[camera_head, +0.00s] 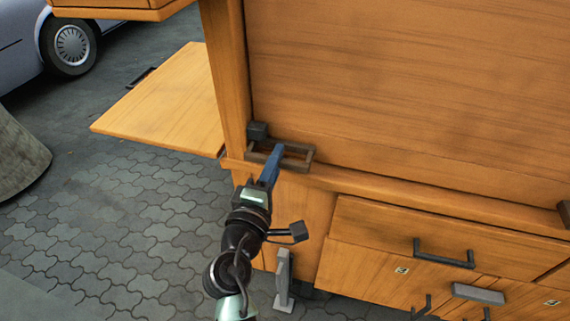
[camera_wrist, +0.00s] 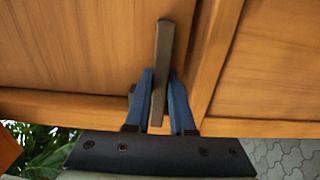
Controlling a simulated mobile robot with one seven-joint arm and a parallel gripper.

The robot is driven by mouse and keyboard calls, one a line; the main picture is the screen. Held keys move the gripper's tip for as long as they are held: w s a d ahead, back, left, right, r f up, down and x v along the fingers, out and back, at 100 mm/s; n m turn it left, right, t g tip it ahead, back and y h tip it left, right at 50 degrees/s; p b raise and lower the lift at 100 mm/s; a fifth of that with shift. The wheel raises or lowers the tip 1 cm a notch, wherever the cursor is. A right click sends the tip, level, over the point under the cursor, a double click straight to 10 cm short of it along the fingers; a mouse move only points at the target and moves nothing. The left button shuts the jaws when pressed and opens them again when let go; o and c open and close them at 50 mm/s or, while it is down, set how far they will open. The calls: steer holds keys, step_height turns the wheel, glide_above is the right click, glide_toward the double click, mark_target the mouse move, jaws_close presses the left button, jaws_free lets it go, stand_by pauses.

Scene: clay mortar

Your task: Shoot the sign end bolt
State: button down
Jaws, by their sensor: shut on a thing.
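The end bolt (camera_head: 309,155) shows as a dark rectangular loop with a small dark block (camera_head: 257,131) at its left. It sits at the lower left corner of a large upright wooden panel (camera_head: 400,90), just above a wooden ledge. My gripper (camera_head: 272,160) reaches up to the loop with its blue fingers. In the wrist view, the two blue fingers (camera_wrist: 161,85) are closed around a dark bar (camera_wrist: 162,45), which runs up between them. I cannot tell how far the bolt is shot.
Below the ledge (camera_head: 400,197) are drawers with dark handles (camera_head: 444,256). A wooden flap (camera_head: 165,100) juts out at the left. A grey upright piece (camera_head: 283,280) stands below my gripper. A car (camera_head: 70,45) stands behind on grey paving (camera_head: 120,220). The paving at left is open.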

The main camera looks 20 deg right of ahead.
steer(key=shift+w+a, duration=0.1)
steer(key=shift+a, duration=0.15)
steer(key=c, duration=0.8)
jaws_free()
steer(key=shift+o, duration=0.2)
steer(key=v, duration=1.3)
